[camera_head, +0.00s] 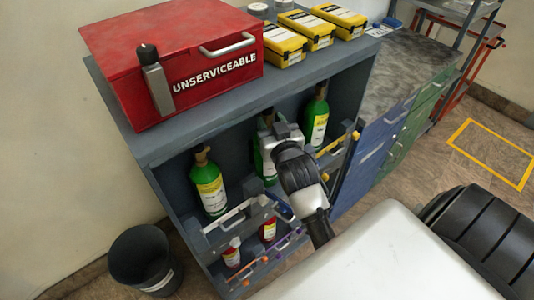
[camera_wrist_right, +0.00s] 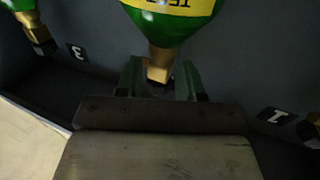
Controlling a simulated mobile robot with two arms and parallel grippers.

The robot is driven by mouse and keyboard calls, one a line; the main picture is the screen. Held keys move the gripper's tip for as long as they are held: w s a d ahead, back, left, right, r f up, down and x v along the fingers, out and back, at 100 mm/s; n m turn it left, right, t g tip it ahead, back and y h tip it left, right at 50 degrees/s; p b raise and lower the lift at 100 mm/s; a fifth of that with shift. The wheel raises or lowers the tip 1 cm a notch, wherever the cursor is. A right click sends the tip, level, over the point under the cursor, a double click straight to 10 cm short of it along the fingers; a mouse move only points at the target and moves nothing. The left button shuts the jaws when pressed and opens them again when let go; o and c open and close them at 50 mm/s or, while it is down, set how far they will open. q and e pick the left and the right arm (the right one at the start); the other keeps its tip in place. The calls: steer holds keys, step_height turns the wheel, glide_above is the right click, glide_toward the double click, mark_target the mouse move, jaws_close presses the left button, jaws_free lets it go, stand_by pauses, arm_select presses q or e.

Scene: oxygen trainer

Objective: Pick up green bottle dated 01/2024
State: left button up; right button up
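Several green bottles stand in the grey cabinet in the head view: a left one (camera_head: 209,187), a middle one (camera_head: 259,153) partly hidden by my right gripper, and a right one (camera_head: 316,120). Each has a yellow and white label; no date is legible. My right gripper (camera_head: 284,136) is at the middle bottle's upper part. In the right wrist view, which shows the bottles upside down, my right fingers (camera_wrist_right: 160,82) are on both sides of a green bottle's (camera_wrist_right: 190,28) brass neck. I cannot tell whether they press on it. My left gripper is not in view.
A red UNSERVICEABLE box (camera_head: 175,60) and yellow cases (camera_head: 303,32) are on the cabinet top. A rail (camera_head: 240,212) crosses the shelf front, with small red bottles (camera_head: 232,255) below. Neighbouring places carry number tags 3 (camera_wrist_right: 76,51) and 1 (camera_wrist_right: 272,115). A black bin (camera_head: 143,262) stands left.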

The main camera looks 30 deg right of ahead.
steer(key=p+x, duration=0.1)
steer(key=x, duration=0.3)
steer(key=shift+w+f, duration=0.1)
steer(key=shift+w, duration=0.15)
steer(key=shift+s, duration=0.1)
steer(key=shift+c, duration=0.3)
jaws_close()
steer(key=shift+r, duration=0.2)
